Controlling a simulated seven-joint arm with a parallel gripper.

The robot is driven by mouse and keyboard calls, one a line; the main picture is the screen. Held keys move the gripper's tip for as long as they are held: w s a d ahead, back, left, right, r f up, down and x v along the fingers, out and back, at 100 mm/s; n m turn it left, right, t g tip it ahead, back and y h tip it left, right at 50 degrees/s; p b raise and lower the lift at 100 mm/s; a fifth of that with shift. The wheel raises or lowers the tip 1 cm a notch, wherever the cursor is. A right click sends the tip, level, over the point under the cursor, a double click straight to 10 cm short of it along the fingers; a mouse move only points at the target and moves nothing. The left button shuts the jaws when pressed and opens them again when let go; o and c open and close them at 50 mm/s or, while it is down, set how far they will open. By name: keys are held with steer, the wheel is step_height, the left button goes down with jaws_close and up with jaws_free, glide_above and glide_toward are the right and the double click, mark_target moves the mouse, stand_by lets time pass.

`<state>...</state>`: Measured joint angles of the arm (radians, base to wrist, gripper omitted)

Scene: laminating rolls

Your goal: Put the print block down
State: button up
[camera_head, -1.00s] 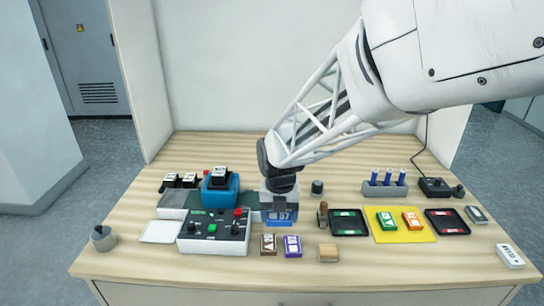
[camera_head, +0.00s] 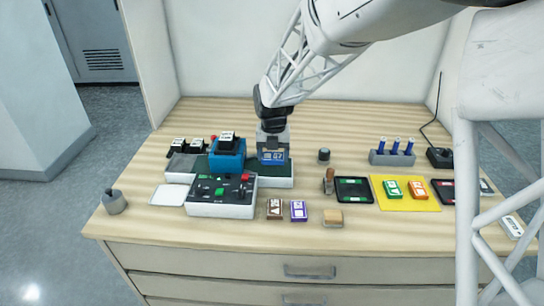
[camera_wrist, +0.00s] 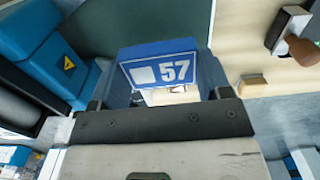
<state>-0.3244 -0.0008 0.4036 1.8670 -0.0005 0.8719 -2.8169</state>
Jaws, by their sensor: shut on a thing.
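The print block (camera_head: 271,157) is blue with a label reading 57. It also shows in the wrist view (camera_wrist: 158,68), label toward the camera. My gripper (camera_head: 272,146) is shut on it, with a finger at each side in the wrist view (camera_wrist: 160,98). The block is upright at the right part of the machine's green bed (camera_head: 278,172), just right of the blue roller unit (camera_head: 227,158). I cannot tell whether its underside touches the bed.
A control box (camera_head: 221,196) stands in front of the bed. Brown (camera_head: 274,208) and purple (camera_head: 298,210) blocks lie near the front. A wooden-handled stamp (camera_head: 329,182), black tray (camera_head: 353,190) and yellow mat (camera_head: 405,207) are to the right.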

mark_target(271, 166)
steer(key=shift+w+a, duration=0.3)
steer(key=shift+w, duration=0.65)
steer(key=shift+f, duration=0.15)
steer(key=shift+f, duration=1.65)
steer(key=shift+f, duration=0.15)
steer(key=o, duration=0.9)
step_height(271, 166, up, 12)
steer(key=shift+r, duration=0.1)
